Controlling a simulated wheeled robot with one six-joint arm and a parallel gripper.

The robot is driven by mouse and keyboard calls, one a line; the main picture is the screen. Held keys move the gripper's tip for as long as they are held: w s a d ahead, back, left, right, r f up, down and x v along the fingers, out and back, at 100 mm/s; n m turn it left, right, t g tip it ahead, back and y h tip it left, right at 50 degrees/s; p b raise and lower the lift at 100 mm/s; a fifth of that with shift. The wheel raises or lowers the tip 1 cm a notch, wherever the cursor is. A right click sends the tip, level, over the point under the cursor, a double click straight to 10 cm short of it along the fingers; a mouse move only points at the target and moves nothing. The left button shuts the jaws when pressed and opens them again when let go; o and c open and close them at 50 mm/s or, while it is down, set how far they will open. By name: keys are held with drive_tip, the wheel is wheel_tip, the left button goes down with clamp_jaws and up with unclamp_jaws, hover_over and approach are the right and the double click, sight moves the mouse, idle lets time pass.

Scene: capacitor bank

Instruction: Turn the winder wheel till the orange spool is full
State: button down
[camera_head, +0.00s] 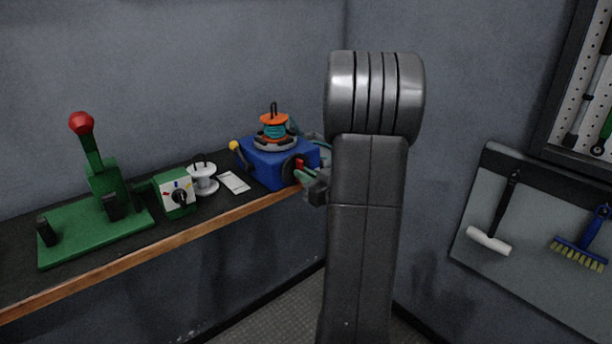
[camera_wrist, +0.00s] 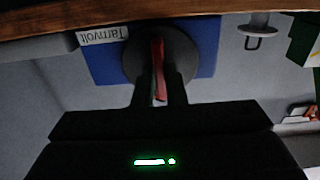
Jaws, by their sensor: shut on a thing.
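The blue winder (camera_head: 262,168) stands at the right end of the shelf. The orange spool (camera_head: 273,118) sits upright on top of it, with teal winding around its middle; I cannot tell how full it is. The dark winder wheel (camera_head: 289,168) is on the winder's front side and shows in the wrist view as a round disc (camera_wrist: 133,62). My gripper (camera_wrist: 160,88) is at the wheel, its two fingers shut on the red handle (camera_wrist: 158,62). In the head view, my arm hides most of my gripper (camera_head: 314,184).
A yellow knob (camera_head: 234,146) sticks out at the winder's left. A white card (camera_head: 234,182), a white spool (camera_head: 203,180), a small green box with a dial (camera_head: 176,193) and a green lever stand (camera_head: 103,185) are to the left. The shelf's wooden edge (camera_head: 220,214) runs in front.

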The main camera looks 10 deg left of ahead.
drive_tip(key=c, duration=1.5)
unclamp_jaws()
drive_tip(key=v, duration=1.3)
drive_tip(key=shift+s+d, duration=0.25)
drive_tip(key=shift+d, duration=0.05)
